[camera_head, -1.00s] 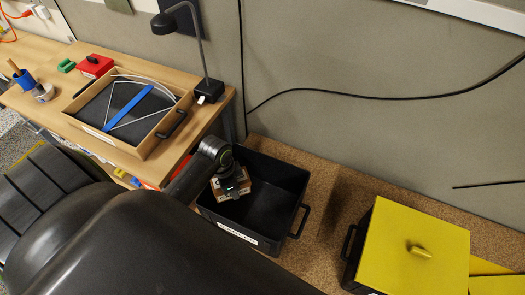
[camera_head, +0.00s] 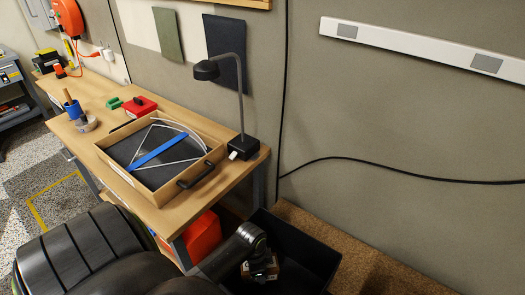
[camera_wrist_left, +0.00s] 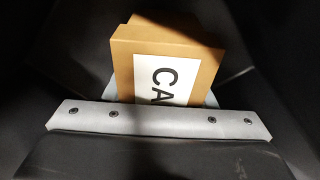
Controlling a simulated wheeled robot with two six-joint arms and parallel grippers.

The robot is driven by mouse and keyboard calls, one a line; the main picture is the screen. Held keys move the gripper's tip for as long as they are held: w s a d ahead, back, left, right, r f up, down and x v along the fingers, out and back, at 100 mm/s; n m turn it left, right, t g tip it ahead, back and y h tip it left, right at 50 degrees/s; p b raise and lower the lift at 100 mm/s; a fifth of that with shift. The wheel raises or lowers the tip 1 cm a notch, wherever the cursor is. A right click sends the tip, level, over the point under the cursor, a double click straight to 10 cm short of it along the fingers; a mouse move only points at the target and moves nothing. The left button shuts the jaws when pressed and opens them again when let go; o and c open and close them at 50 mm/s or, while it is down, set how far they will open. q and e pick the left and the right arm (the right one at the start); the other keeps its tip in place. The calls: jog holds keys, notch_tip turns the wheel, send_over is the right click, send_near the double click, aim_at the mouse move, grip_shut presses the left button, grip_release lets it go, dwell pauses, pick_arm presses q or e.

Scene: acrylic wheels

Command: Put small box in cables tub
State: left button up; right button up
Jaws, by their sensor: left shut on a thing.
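The small box is brown cardboard with a white label whose visible letters read "CA" in the left wrist view (camera_wrist_left: 200,62); it also shows small in the head view (camera_head: 272,274). My left gripper (camera_head: 259,266) is shut on it, and grey finger parts lie across its lower part in the wrist view. The black tub (camera_head: 312,241) surrounds the gripper and box, which are inside its opening. Dark tub walls fill the wrist view. Whether the box touches the tub floor I cannot tell. The tub's front is cut off below. My right gripper is not in view.
A wooden bench (camera_head: 83,87) stands left of the tub, holding a shallow tray (camera_head: 217,152) and a black desk lamp (camera_head: 238,100). A red container (camera_head: 203,237) sits below the bench. Brown shelf surface (camera_head: 385,275) lies right of the tub, against the grey wall.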

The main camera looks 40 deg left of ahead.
pick_arm(q)
jog(key=shift+w+f, duration=0.1)
jog(key=shift+f, duration=2.35)
jog(key=shift+f+b, duration=0.1)
jog(key=shift+b, duration=0.2)
jog(key=o, duration=1.2)
jog(key=shift+r, duration=0.2)
jog(key=r, duration=0.4)
jog(key=r+p, duration=0.1)
jog(key=r, duration=0.3)
jog(key=s+a+r, duration=0.1)
jog(key=r, duration=0.2)
jog(key=shift+s+r, duration=0.1)
jog(key=shift+r, duration=0.3)
